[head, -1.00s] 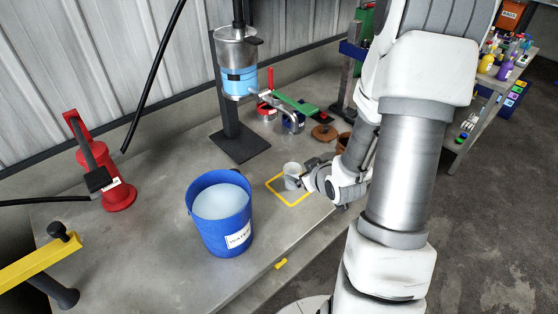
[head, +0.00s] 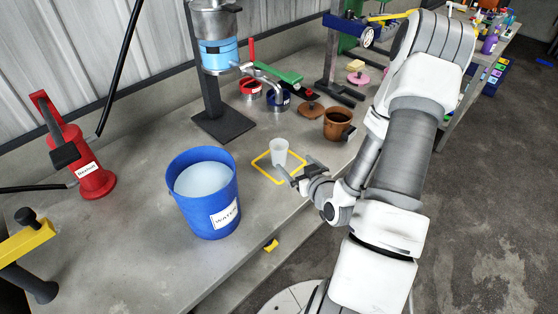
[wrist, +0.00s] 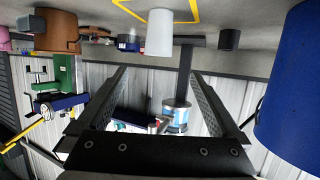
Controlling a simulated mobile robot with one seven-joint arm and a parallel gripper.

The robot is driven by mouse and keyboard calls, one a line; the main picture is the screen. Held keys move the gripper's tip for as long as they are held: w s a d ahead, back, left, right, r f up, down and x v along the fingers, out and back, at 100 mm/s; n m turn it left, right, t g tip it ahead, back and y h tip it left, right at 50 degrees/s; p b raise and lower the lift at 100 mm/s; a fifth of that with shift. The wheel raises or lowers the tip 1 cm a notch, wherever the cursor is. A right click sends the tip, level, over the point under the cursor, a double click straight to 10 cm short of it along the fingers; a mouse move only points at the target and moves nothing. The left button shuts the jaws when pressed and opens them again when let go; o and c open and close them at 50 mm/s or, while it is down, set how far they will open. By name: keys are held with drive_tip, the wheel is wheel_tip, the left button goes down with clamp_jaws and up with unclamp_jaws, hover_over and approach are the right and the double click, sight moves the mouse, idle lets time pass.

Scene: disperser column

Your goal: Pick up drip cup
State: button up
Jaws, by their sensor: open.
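The drip cup (head: 279,152) is a small whitish cup standing upright inside a yellow square outline on the grey bench. My gripper (head: 298,170) is open and empty, just in front of the cup, on the side of the bench's front edge. In the wrist view, which is upside down, the cup (wrist: 159,33) shows beyond my two spread fingers (wrist: 160,78), roughly in line with the gap between them. The cup is not between the fingers. No contact with it shows.
A blue water bucket (head: 204,195) stands left of the cup. A brown pot (head: 338,124) stands behind and right. A disperser column with a blue vessel (head: 218,55) rises behind, above a dark base plate. A yellow piece (head: 271,245) sits at the bench's front edge.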

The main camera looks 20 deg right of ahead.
sight(282, 150)
drive_tip(key=b, duration=0.2)
drive_tip(key=shift+w+f+b, duration=0.35)
drive_tip(key=shift+w+b, duration=0.05)
drive_tip(key=shift+w+d+b, duration=0.1)
drive_tip(key=shift+b, duration=0.3)
drive_tip(key=b, duration=0.3)
drive_tip(key=shift+w+f+b, duration=0.25)
drive_tip(key=shift+w+b, duration=0.05)
drive_tip(key=shift+b, duration=0.05)
drive_tip(key=b+x, duration=0.3)
drive_tip(key=x, duration=0.4)
drive_tip(key=shift+w+r, duration=0.1)
drive_tip(key=shift+r, duration=0.1)
drive_tip(key=shift+b+x, duration=0.55)
drive_tip(key=shift+x, duration=2.1)
drive_tip(key=shift+d+r, duration=0.15)
drive_tip(key=shift+c, duration=0.3)
drive_tip(key=c, duration=1.3)
